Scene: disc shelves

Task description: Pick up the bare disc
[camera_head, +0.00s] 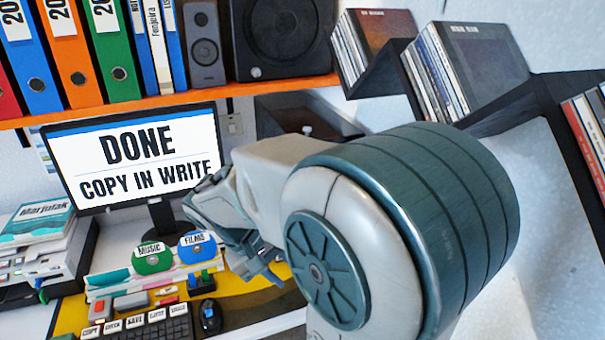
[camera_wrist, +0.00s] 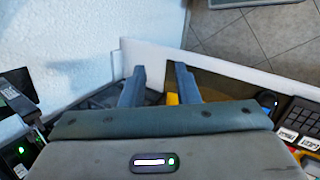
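I cannot tell which, if either, is the bare disc. My gripper (camera_head: 262,268) is just right of the blue disc in the picture, partly hidden by my arm. In the wrist view my gripper (camera_wrist: 160,84) has its two fingers apart with nothing held between them. No disc is clear in the wrist view.
A monitor (camera_head: 136,157) reads DONE, COPY IN WRITE. A keyboard (camera_head: 140,331) and a mouse (camera_head: 210,317) lie on the yellow desk area. A grey device (camera_head: 40,262) with a book on top stands left. Shelves with binders, speakers and cased discs (camera_head: 470,65) are above.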

